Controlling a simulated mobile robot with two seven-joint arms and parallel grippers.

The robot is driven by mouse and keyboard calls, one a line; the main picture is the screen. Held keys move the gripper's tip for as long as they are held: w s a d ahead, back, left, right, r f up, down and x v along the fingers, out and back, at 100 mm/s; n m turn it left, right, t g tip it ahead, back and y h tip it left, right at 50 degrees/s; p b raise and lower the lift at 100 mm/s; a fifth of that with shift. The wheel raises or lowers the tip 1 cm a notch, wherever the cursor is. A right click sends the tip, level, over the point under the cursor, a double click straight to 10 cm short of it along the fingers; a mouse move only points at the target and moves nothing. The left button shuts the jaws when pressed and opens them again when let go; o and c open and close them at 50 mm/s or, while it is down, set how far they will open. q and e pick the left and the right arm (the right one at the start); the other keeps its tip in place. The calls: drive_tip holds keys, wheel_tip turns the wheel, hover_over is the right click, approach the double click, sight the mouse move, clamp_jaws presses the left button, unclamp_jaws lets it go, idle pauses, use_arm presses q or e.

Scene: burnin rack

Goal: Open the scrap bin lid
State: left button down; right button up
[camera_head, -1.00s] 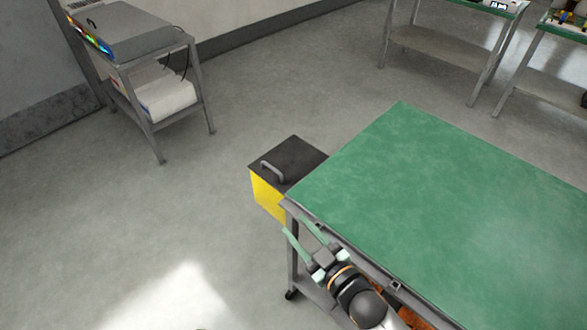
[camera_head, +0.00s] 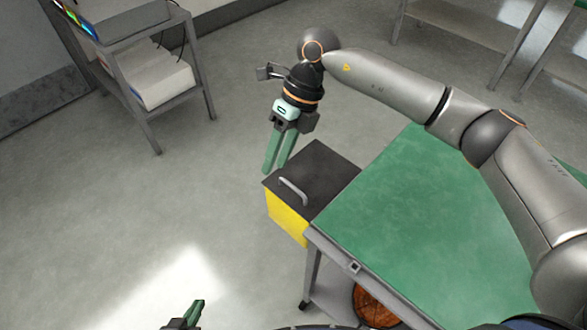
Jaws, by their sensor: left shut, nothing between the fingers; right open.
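The scrap bin (camera_head: 287,216) is a yellow box standing against the left end of the green-topped table. Its dark lid (camera_head: 323,172) lies flat and closed, with a grey bar handle (camera_head: 293,191) near its front left edge. My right gripper (camera_head: 275,169) reaches over from the right with its green fingers pointing down. It is open and empty, just behind and left of the handle in the picture, apart from it. My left gripper (camera_head: 199,303) shows only partly at the bottom edge, shut and empty, far from the bin.
The green-topped table (camera_head: 400,235) fills the right side, with my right arm stretched above it. A round brown object (camera_head: 374,305) shows beneath the table. A grey cart (camera_head: 140,90) stands at the upper left. The floor left of the bin is clear.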

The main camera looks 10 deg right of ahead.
drive_tip(key=w+d+r+t+h, duration=0.1)
drive_tip(key=w+d+h, duration=0.2)
drive_tip(key=d, duration=0.3)
hover_over(293, 192)
wheel_tip(293, 192, down, 12)
drive_tip(key=shift+r+p, duration=0.2)
drive_tip(key=shift+p, duration=0.1)
clamp_jaws()
idle(1.0)
